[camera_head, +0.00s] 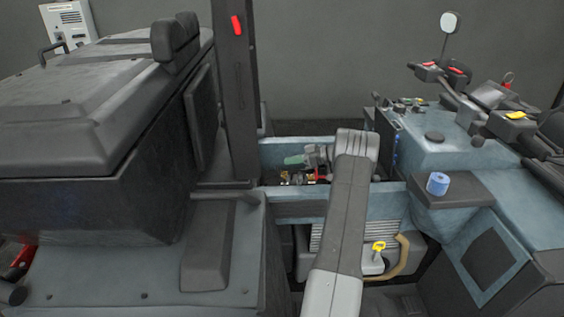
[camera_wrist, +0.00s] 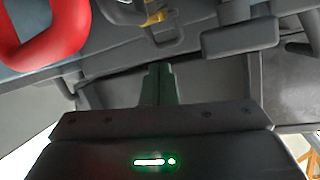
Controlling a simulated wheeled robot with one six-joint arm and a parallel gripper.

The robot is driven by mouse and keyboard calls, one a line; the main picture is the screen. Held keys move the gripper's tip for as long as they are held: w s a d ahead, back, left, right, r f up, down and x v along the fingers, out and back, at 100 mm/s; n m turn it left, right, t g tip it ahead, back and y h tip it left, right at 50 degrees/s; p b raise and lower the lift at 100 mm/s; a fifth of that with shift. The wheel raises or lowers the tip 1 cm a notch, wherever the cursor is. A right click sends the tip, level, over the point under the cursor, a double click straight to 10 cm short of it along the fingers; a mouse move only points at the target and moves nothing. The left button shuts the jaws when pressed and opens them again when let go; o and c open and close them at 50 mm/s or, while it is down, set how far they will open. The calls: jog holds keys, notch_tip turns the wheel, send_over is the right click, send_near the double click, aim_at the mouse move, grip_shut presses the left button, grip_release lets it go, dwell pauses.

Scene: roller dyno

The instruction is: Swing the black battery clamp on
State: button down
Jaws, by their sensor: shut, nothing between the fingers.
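My gripper (camera_wrist: 160,68) shows in the wrist view with its dark fingers together and nothing between them. In that view a thick red loop (camera_wrist: 48,45) fills the upper left. A dark grey looped part (camera_wrist: 128,10) with brass-coloured metal (camera_wrist: 156,18) lies at the top, beyond my fingertips and apart from them. It may be the black battery clamp, but it is cut off by the frame. In the head view, small red and brass parts (camera_head: 321,173) sit in the recess between the blue-grey panels. My arm hides part of this recess, and I cannot make out the black clamp there.
A blue-grey front panel (camera_head: 300,208) borders the recess. A dark upright post (camera_head: 234,90) stands at its left. A blue roll (camera_head: 437,184) sits on a ledge at the right. A yellow-handled part (camera_head: 379,247) and a tan hose (camera_head: 402,255) are below.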

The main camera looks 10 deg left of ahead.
jog(key=s+b+v, duration=0.1)
jog(key=v, duration=0.8)
jog(key=a+r+n+g+h+b, duration=0.3)
jog(key=a+r+n, duration=0.15)
jog(key=a, duration=0.35)
send_over(278, 168)
jog(key=a, duration=0.3)
jog(key=shift+n, duration=0.25)
jog(key=f, duration=0.5)
jog(key=shift+s+d, duration=0.15)
jog(key=shift+s, duration=0.15)
jog(key=d+f, duration=0.1)
jog(key=w+d+f, duration=0.1)
jog(key=shift+d+f+p, duration=0.1)
jog(key=shift+d+p, duration=0.2)
jog(key=shift+d+f, duration=0.15)
jog(key=shift+f, duration=0.1)
jog(key=shift+d+p, duration=0.15)
jog(key=shift+p, duration=0.45)
